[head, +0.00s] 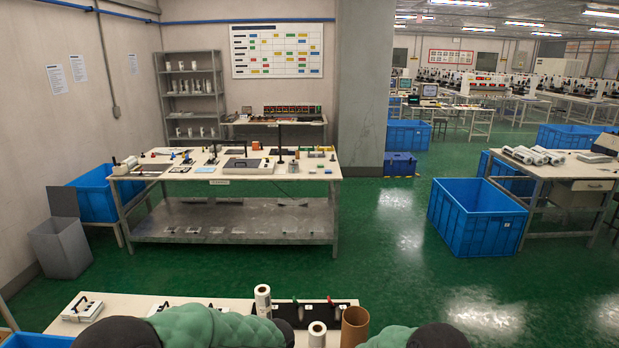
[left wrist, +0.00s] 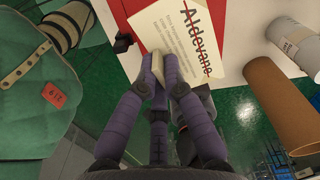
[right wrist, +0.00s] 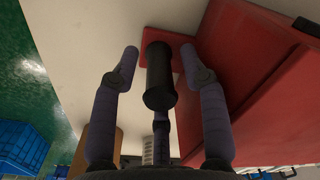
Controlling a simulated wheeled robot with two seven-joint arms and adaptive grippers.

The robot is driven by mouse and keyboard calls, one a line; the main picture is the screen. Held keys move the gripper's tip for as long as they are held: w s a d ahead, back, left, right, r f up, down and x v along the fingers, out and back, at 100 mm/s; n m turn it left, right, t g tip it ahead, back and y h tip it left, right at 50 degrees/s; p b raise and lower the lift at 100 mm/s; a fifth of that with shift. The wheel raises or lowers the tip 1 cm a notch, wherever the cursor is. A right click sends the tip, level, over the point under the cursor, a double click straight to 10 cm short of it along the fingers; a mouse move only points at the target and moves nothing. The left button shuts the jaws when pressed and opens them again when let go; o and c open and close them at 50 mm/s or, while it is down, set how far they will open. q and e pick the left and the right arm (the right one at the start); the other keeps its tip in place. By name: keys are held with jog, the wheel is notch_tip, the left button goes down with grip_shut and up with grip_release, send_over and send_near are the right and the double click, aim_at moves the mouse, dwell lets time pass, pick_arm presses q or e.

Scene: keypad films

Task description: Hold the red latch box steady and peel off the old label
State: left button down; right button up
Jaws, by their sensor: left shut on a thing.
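The red latch box (left wrist: 112,18) shows in part at the top of the left wrist view. The old label (left wrist: 185,35), cream with a crossed-out "Aldevane", lies on its red face. My left gripper (left wrist: 158,72) is shut on a small cream piece at the label's lower edge, which looks like a label corner. In the right wrist view the red box (right wrist: 265,85) stands at right. A black handle (right wrist: 160,80) rises from a red plate beside it. My right gripper (right wrist: 157,58) is open around the handle, with gaps on both sides. The head view hides both grippers and the box.
A brown cardboard tube (head: 355,325) and white rolls (head: 263,300) stand on the near table; the tube (left wrist: 268,95) is right of the label in the left wrist view. A small black piece (left wrist: 122,43) sits by the label's left edge. Open green floor lies beyond the table.

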jog(key=shift+r, duration=0.1)
jog(key=shift+w+d+r, duration=0.1)
jog(key=shift+r, duration=4.3)
pick_arm(q)
jog(key=shift+r+p, duration=1.75)
pick_arm(e)
notch_tip(320, 180, up, 5)
pick_arm(q)
jog(key=shift+f, duration=0.1)
